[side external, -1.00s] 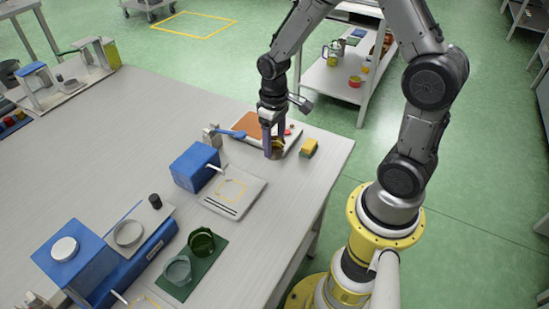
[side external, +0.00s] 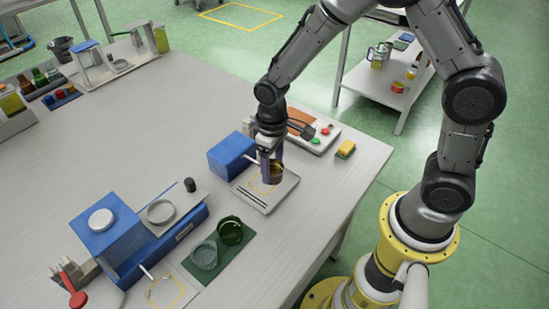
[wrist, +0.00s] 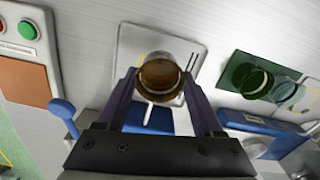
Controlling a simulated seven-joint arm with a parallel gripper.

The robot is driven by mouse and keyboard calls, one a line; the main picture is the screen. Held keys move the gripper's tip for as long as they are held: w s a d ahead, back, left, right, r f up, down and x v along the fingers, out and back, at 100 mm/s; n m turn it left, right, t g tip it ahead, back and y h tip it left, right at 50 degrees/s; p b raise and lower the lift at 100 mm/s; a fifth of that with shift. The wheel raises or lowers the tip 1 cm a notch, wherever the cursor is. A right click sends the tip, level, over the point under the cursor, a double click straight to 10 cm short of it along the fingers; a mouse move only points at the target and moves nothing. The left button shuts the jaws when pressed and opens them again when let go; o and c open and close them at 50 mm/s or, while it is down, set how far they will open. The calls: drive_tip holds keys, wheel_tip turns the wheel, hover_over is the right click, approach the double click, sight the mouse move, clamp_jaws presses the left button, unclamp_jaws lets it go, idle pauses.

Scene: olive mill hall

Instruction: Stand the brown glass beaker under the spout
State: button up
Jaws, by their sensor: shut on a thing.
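The brown glass beaker (side external: 277,172) is held upright between the fingers of my gripper (side external: 271,168). In the wrist view the beaker (wrist: 160,74) sits between both fingertips (wrist: 158,85), its round mouth facing the camera. It is over the light plate (side external: 262,202) with a yellow outlined square, in front of the blue box (side external: 230,153). The white spout (wrist: 149,112) points from the box toward the beaker. The spout's tip lies close to the beaker, but I cannot tell whether it is over the mouth. Whether the beaker's base touches the plate is unclear.
A second blue machine (side external: 108,232) stands front left. A green mat (side external: 232,262) holds a green glass beaker (side external: 230,230) and a clear one (side external: 204,255). A control panel with buttons (side external: 322,137) and a yellow sponge (side external: 345,149) lie behind, near the table's right edge.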

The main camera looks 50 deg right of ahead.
sight(273, 176)
drive_tip(key=shift+f, duration=2)
drive_tip(key=shift+w+f, duration=0.15)
drive_tip(key=shift+w, duration=1.35)
drive_tip(key=shift+w+f, duration=0.1)
drive_tip(key=o, duration=1.1)
